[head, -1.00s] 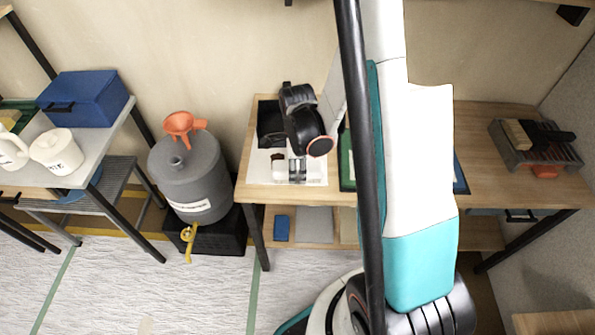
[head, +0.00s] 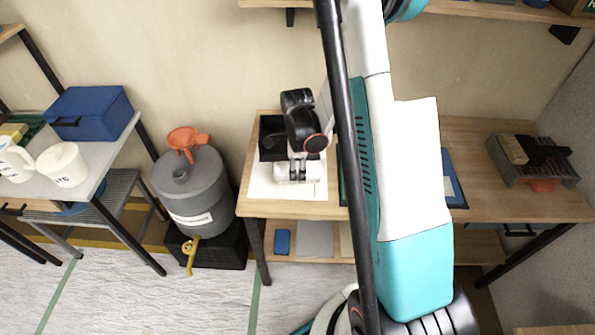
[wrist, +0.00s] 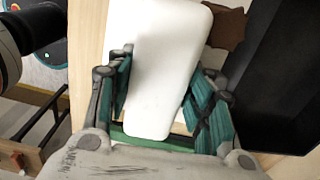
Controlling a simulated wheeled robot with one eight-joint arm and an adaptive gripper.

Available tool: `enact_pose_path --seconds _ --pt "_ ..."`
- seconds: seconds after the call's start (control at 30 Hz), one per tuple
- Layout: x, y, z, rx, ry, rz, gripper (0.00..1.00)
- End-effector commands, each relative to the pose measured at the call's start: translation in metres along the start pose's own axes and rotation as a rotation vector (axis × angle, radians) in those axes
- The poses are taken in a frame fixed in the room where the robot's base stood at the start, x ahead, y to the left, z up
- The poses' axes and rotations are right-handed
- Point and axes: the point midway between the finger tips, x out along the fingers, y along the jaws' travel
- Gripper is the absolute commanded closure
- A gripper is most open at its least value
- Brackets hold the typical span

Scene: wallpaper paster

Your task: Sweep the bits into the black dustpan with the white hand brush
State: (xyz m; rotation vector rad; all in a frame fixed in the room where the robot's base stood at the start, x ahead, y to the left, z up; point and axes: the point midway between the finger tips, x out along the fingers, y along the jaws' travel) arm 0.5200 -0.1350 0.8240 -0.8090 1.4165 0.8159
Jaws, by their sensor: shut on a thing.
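My gripper (head: 297,173) is over the white sheet on the wooden table. In the wrist view my gripper (wrist: 158,98) is shut on the white hand brush (wrist: 165,65), with one finger on each side of its white body. The brush's bristles are hidden. The black dustpan (head: 268,140) lies at the back left of the sheet, partly hidden by my arm. It also shows in the wrist view (wrist: 285,75), to the right of the brush and apart from it. A brown patch (wrist: 228,27), perhaps bits, lies between brush and dustpan.
The white sheet (head: 262,187) has bare room at its front left. A green-edged board and a blue item (head: 453,180) lie to the right, partly behind my arm. A rack (head: 535,165) stands at the far right. A grey drum (head: 190,190) with an orange funnel stands left of the table.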

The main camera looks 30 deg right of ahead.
Motion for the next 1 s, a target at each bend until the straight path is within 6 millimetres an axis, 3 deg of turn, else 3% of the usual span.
enact_pose_path --seconds 0.03,0.17,0.37,0.5,1.0 --pt "0.002 -0.012 0.000 0.002 -0.001 -0.017 0.85" --pt "0.002 -0.022 0.000 0.002 0.000 -0.017 0.98" --pt "0.003 -0.035 -0.001 0.003 0.001 -0.018 0.86" --pt "0.003 -0.044 -0.001 0.004 0.001 -0.018 0.84" --pt "0.002 -0.073 0.001 0.002 -0.001 -0.015 0.96"
